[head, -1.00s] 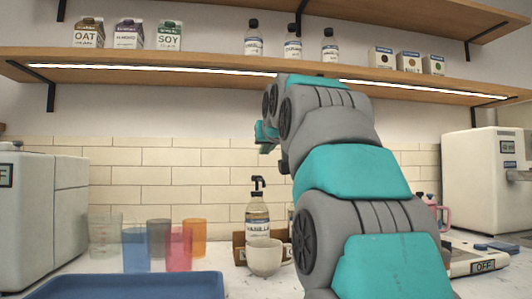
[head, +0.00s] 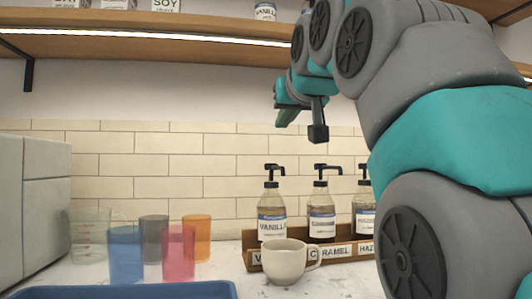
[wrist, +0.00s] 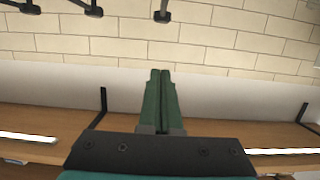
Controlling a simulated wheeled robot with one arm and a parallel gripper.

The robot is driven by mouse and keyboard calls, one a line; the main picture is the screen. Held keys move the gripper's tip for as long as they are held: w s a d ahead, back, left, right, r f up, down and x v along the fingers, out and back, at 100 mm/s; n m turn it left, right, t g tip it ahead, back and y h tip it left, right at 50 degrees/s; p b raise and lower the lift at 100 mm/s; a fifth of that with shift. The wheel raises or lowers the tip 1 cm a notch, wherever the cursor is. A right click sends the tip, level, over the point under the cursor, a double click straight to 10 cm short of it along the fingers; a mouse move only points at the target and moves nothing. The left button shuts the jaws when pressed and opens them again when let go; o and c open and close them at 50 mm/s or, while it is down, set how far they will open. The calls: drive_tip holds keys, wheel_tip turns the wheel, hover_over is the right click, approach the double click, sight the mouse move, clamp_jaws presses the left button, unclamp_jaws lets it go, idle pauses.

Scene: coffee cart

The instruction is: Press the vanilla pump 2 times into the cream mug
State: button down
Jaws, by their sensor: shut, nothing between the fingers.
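The vanilla bottle (head: 271,217) stands upright in the wooden rack at the left end, with its black pump head (head: 273,168) raised. The cream mug (head: 285,262) stands upright on the counter in front of the bottle, its handle to the right. My gripper (head: 287,117) is above and slightly right of the vanilla pump, apart from it. In the wrist view my gripper's green fingers (wrist: 160,74) are together and empty. That view looks upside down; several black pump parts show at its top edge, one (wrist: 162,14) in line with the fingers.
The caramel bottle (head: 320,215) and hazelnut bottle (head: 364,212) stand right of vanilla in the rack (head: 340,260). Coloured cups, including a blue cup (head: 126,254) and pink cup (head: 178,252), stand left. A blue tray (head: 130,291) is at the front. A shelf (head: 150,46) runs overhead.

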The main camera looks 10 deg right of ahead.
hover_over(273, 166)
wheel_tip(273, 166, down, 3)
drive_tip(key=shift+w+r+p, duration=0.15)
drive_tip(key=shift+p, duration=0.25)
drive_tip(key=shift+f, duration=1.95)
drive_tip(key=shift+f+b, duration=0.8)
drive_tip(key=shift+f, duration=0.15)
